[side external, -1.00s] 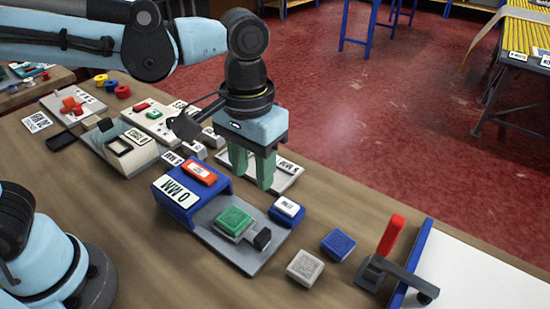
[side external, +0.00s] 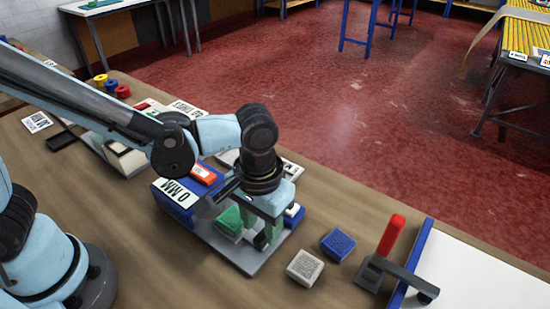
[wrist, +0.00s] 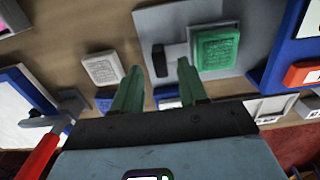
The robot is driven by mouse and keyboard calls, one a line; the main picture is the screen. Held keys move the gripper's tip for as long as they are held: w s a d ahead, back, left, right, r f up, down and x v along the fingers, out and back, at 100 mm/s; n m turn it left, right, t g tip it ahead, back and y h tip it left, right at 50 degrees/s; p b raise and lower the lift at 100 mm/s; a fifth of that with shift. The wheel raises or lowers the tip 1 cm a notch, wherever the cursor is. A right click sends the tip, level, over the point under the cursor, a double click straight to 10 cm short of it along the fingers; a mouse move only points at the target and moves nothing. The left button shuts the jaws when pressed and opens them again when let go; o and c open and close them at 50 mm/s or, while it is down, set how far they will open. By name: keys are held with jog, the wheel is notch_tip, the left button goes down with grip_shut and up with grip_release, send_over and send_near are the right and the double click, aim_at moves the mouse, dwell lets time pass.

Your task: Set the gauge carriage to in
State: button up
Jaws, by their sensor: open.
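The gauge is a blue housing (side external: 176,205) labelled "0 MM" with a grey plate (side external: 243,262) extending from it. On the plate sits the carriage, a green textured block (side external: 231,221) with a black knob on its outer side. The green block (wrist: 217,48) and black knob (wrist: 160,60) show clearly in the wrist view. My gripper (side external: 267,240) is over the knob end of the plate, with its green fingers pointing down. In the wrist view my gripper (wrist: 157,76) is open, and the knob appears between and just beyond the fingertips.
A grey block (side external: 305,267) and a blue block (side external: 337,244) lie right of the plate. A red-handled lever (side external: 391,236) stands farther right beside a blue-edged white board (side external: 470,270). A blue block with a white top (side external: 293,214) is behind my gripper.

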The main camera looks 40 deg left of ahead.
jog(key=shift+f, duration=1.05)
grip_shut()
